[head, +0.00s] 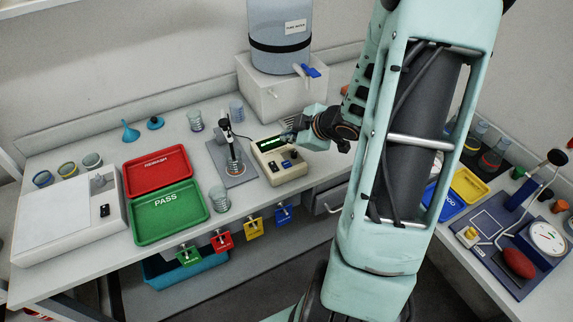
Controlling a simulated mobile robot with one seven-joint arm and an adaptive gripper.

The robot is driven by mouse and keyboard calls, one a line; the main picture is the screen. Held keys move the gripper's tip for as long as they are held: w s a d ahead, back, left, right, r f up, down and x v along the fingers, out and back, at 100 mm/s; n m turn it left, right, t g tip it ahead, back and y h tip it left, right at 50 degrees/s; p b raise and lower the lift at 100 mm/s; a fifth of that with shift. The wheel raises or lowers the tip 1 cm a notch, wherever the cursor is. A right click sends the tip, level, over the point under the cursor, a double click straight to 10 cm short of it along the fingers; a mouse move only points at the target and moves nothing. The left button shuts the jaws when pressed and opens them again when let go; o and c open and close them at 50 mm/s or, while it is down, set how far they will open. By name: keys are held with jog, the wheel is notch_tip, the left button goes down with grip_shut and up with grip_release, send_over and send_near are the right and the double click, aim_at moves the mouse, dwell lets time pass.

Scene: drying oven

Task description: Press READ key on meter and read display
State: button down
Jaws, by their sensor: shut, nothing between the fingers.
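The meter (278,166), a beige box with a dark display showing small green characters (271,145), stands on the bench in the head view. The characters are too small to read. Its front panel carries a blue key or knob and dark keys (285,163); I cannot tell which is READ. My gripper (291,139) is shut and empty at the meter's upper right, pointing left and partly hiding the display's right end. I cannot tell whether it touches the meter.
A red REWASH tray (157,170) and green PASS tray (169,211) lie left of the meter. A glass (219,199) stands near the bench's front edge. A water tank (280,38) with a blue tap stands behind. Coloured tags hang along the front edge.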

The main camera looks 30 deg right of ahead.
aim_at(288, 165)
jog(key=shift+f+b, duration=3.65)
jog(key=shift+f, duration=0.4)
jog(key=shift+f+b, duration=0.3)
jog(key=shift+f, duration=0.15)
jog(key=shift+f+b, duration=0.35)
jog(key=shift+f, duration=0.05)
jog(key=shift+r, duration=0.1)
jog(key=shift+r+p, duration=0.75)
jog(key=shift+p, duration=0.2)
notch_tip(288, 165, up, 5)
jog(key=p, duration=0.5)
jog(key=shift+r, duration=0.1)
